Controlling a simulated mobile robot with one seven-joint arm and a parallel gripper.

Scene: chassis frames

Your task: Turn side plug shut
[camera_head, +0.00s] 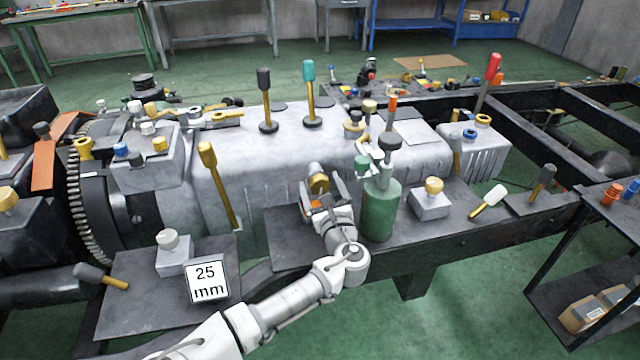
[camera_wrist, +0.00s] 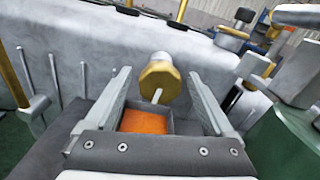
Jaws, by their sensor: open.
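The side plug (camera_head: 318,183) appears to be the gold round-headed piece on the near side of the grey gear housing (camera_head: 282,160). In the wrist view the plug (camera_wrist: 159,82) has a faceted gold head with a pale slot or bar on its face and a whitish collar behind. My gripper (camera_head: 320,192) is open, with one finger to each side of the plug in the picture. In the wrist view both fingers of my gripper (camera_wrist: 158,74) show gaps to the plug's head. Whether the fingertips reach past it in depth is unclear. An orange patch shows below the plug.
A green bottle (camera_head: 379,212) stands close right of my gripper. A small block with a gold knob (camera_head: 431,204) is farther right. Two upright levers (camera_head: 265,95) (camera_head: 309,90) rise from the housing top.

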